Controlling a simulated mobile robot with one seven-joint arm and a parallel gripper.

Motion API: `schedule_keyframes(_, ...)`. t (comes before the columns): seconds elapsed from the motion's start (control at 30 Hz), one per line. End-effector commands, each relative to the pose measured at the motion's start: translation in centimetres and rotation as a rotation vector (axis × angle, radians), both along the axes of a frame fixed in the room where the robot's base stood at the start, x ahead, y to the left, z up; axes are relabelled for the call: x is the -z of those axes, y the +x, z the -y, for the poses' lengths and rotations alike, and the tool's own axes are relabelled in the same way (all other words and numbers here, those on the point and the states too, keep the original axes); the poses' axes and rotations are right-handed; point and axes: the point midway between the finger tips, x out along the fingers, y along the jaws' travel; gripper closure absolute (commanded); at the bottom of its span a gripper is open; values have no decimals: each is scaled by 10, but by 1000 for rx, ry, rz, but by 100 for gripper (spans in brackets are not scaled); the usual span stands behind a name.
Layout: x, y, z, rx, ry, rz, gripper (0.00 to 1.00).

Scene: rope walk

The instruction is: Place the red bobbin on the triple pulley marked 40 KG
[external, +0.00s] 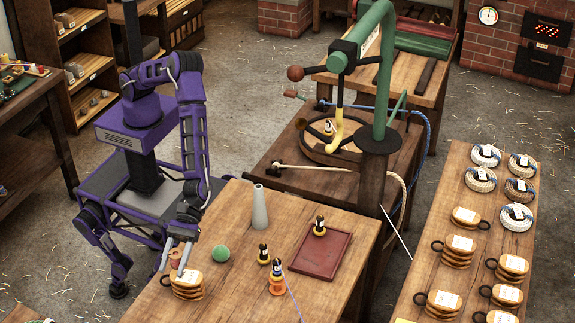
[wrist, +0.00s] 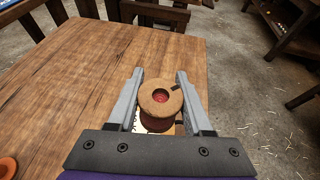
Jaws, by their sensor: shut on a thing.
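The red bobbin (external: 175,257) has a cork-coloured end disc and a red centre. In the wrist view the bobbin (wrist: 160,100) stands upright between the two grey fingers of my gripper (wrist: 160,73), which is shut on it. In the external view my gripper (external: 174,260) is at the front table's left part, just over a stacked wooden pulley (external: 188,287) with a white label. The label's writing is too small to read. The bobbin is at or just above this pulley's top; I cannot tell whether they touch. In the wrist view the bobbin hides most of the pulley.
On the same table (external: 345,220) are a green ball (external: 221,253), a grey cone (external: 259,207), a red tray (external: 320,254) and small yellow-and-black items. More labelled pulleys (external: 445,300) and rope coils (external: 516,217) lie on the right bench.

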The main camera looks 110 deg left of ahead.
Motion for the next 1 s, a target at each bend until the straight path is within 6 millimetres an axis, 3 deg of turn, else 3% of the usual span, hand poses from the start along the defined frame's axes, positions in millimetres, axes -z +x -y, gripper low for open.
schedule_keyframes(0.3,37,0,0,0,0,-1,100)
schedule_keyframes(0.67,41,0,0,0,0,0,100)
schedule_keyframes(0.7,41,0,0,0,0,0,48)
schedule_keyframes(0.87,40,0,0,0,0,0,20)
schedule_keyframes(1.0,40,0,0,0,0,0,20)
